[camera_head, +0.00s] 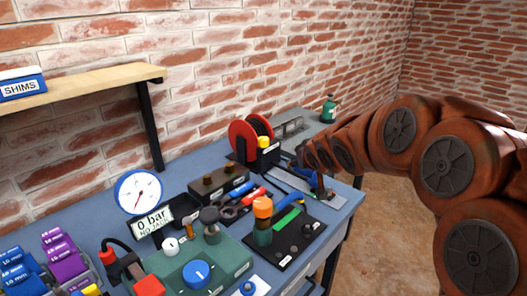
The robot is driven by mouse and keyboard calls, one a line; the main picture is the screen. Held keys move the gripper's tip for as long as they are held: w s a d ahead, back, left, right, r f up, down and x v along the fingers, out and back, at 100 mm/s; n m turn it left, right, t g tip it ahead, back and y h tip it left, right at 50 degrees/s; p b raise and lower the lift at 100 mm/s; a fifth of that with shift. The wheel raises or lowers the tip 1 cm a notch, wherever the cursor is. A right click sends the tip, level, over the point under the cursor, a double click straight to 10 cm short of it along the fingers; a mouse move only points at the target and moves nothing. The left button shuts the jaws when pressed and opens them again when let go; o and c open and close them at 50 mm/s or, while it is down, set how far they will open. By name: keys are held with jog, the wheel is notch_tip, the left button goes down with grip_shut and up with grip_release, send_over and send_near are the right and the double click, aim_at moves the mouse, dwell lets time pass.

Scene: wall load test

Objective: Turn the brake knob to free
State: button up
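Several knobs show on the blue bench, and their lettering is too small for me to tell which is the brake knob. A blue knob (197,274) with a white pointer mark sits on the green box (232,261) at the front. My gripper (318,185) is at the end of my arm, low over the bench right of the reel. It is small and dark, and its fingers are not clear.
Purple and blue shim holders (62,254) fill the left front. A wooden shelf (90,83) juts from the brick wall.

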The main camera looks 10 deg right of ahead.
aim_at(267, 142)
jog(key=w+a+f+n+t+y+b, duration=0.1)
jog(key=w+t+y+b, duration=0.1)
jog(key=w, duration=0.3)
jog(key=w+a+f+n+t+y+b, duration=0.1)
jog(key=w+f+n+y+b, duration=0.1)
jog(key=w, duration=0.4)
jog(key=w+a+f+n+t+y+b, duration=0.1)
jog(key=w+t+y+b, duration=0.1)
jog(key=w+y+b, duration=0.2)
jog(key=shift+w+a+f+n+t+y, duration=0.1)
jog(key=shift+w+n+t+y, duration=0.15)
jog(key=shift+w, duration=0.2)
jog(key=shift+w+a+f+n+t+y, duration=0.1)
jog(key=shift+w+n+y, duration=0.05)
jog(key=shift+w+y, duration=0.25)
jog(key=shift+x, duration=3.75)
jog(key=c, duration=1.2)
